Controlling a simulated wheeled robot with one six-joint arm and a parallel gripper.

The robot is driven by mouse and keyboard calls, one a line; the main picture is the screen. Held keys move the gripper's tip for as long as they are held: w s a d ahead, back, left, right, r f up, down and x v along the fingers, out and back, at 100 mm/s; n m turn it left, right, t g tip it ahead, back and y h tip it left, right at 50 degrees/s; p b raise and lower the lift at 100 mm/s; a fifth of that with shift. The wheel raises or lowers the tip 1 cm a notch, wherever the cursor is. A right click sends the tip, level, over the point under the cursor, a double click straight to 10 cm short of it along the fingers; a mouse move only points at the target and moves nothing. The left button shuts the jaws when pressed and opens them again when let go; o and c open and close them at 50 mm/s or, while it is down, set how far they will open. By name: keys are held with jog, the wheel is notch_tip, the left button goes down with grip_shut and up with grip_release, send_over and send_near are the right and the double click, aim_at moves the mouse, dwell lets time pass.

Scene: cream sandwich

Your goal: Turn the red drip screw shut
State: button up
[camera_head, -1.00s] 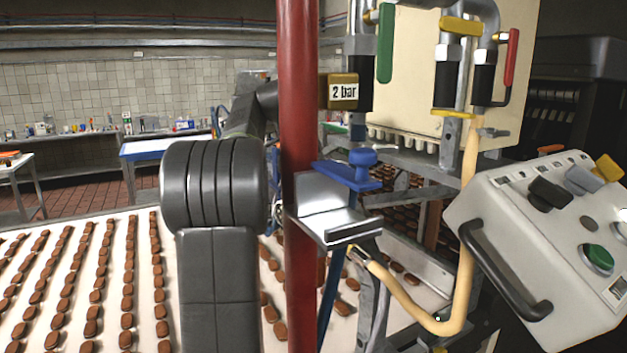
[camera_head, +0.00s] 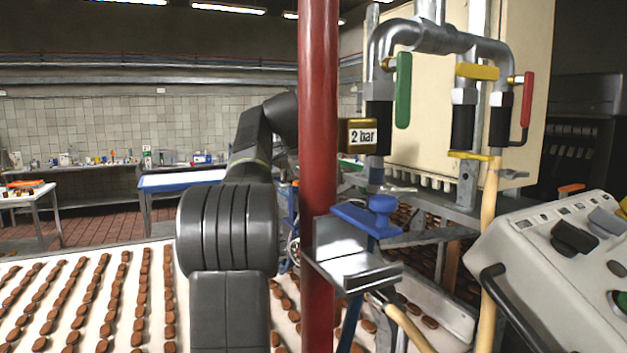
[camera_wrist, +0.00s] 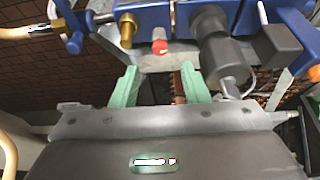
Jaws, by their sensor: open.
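The red drip screw (camera_wrist: 159,47) shows in the wrist view as a small red knob on the underside of a metal block with blue parts. It sits just beyond and roughly between the fingertips of my gripper (camera_wrist: 158,75). My gripper's two green fingers are apart with nothing between them, and neither touches the screw. In the head view the screw and my fingers cannot be made out; the red post hides part of my arm's far end.
A red post (camera_head: 318,100) stands in front of my arm. A brass fitting (camera_wrist: 127,28) and a grey cylinder (camera_wrist: 222,58) flank the screw. Pipes with a green lever (camera_head: 403,90) and a red lever (camera_head: 527,98) are at the right, above a control box (camera_head: 545,270).

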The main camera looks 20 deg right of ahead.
jog(key=v, duration=0.5)
jog(key=shift+a+r, duration=0.15)
jog(key=shift+r, duration=0.2)
